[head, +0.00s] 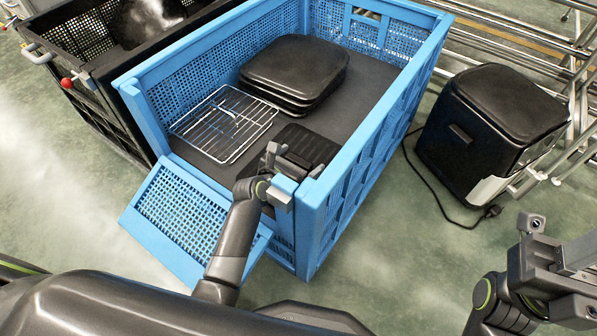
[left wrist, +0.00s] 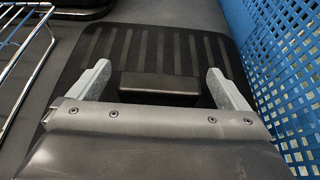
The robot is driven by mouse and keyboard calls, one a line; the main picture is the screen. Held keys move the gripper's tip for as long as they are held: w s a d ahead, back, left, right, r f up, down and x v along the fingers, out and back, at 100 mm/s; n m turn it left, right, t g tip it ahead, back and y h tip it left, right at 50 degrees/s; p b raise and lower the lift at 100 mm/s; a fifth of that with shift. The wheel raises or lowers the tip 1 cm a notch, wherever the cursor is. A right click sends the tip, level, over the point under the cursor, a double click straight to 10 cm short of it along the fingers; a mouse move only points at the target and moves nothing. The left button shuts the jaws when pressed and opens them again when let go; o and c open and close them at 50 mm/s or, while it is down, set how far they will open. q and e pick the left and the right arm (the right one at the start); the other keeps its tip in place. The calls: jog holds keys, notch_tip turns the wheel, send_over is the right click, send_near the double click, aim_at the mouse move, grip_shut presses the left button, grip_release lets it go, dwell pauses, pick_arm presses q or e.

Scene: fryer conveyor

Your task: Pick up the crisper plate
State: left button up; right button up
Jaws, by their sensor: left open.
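The crisper plate (head: 316,146) is a flat black ribbed plate lying on the floor of the blue crate, near its front right corner. In the left wrist view the plate (left wrist: 150,48) has a raised black block (left wrist: 160,83) on it. My left gripper (head: 290,160) is over the plate's near part, and in the wrist view its two grey fingers (left wrist: 158,74) stand apart on either side of the block, with gaps. It is open and holds nothing. My arm hides part of the plate. My right gripper (head: 560,258) is at the lower right, away from the crate; its fingers are unclear.
The blue crate (head: 352,190) has its front left flap (head: 190,215) folded down. A wire rack (head: 224,122) and stacked black trays (head: 294,70) lie inside. A black fryer (head: 495,125) stands on the floor to the right, and a black crate (head: 98,95) stands at left.

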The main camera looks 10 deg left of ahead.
pick_arm(q)
jog(key=shift+b+x, duration=0.3)
jog(key=shift+x, duration=0.55)
jog(key=shift+r, duration=0.1)
jog(key=c, duration=1.1)
jog(key=shift+c, duration=0.5)
jog(key=shift+r, duration=0.15)
